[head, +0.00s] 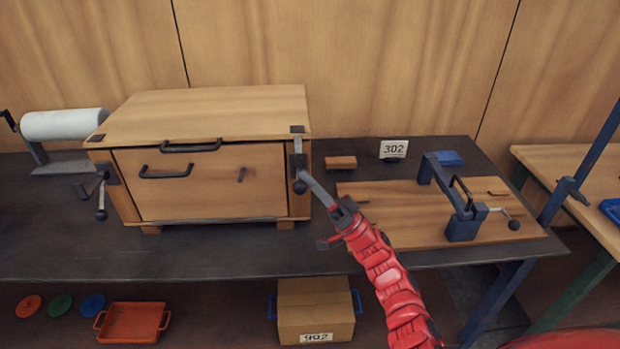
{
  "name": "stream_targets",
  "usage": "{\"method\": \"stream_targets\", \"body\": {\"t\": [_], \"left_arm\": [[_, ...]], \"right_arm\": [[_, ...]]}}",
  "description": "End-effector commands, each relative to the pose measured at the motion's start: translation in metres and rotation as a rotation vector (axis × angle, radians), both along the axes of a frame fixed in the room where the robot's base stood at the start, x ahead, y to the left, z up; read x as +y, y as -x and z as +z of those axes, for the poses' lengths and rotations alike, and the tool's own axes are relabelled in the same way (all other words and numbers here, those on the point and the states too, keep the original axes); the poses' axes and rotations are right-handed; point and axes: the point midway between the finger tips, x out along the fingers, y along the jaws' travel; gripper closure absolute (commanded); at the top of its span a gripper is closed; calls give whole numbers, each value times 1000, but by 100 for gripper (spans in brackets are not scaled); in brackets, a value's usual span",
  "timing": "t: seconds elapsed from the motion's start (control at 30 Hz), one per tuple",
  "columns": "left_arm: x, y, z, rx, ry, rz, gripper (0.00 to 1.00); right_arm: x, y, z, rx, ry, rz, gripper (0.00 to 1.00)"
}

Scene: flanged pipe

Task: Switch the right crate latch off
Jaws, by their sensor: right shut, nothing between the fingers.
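The wooden crate (205,190) stands on the dark workbench. The right crate latch (298,162) is a dark metal bracket on the crate's front right corner, with its lever pointing down to a dark ball knob (300,187). The left crate latch (103,188) on the other front corner also has its lever hanging down, ending in a ball. My right gripper (314,184) is shut and empty, its narrow grey tip right beside the right latch's lever and knob. Whether it touches them I cannot tell. My left gripper is not in view.
A white roll (65,124) sits left of the crate. A cardboard box (316,308) and an orange tray (133,322) lie below the bench.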

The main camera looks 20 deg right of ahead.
Motion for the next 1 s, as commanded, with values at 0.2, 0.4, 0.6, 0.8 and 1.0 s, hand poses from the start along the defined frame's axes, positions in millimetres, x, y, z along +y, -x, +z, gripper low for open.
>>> {"method": "stream_targets", "body": {"t": [0.2,0.4,0.6,0.8,1.0], "left_arm": [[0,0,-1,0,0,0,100],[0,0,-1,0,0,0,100],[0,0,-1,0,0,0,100],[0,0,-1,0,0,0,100],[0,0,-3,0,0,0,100]], "right_arm": [[1,1,-7,1,1,1,100],[1,1,-9,1,0,1,100],[1,1,-10,1,0,1,100],[1,1,-10,1,0,1,100],[-1,2,-12,2,0,0,100]]}}
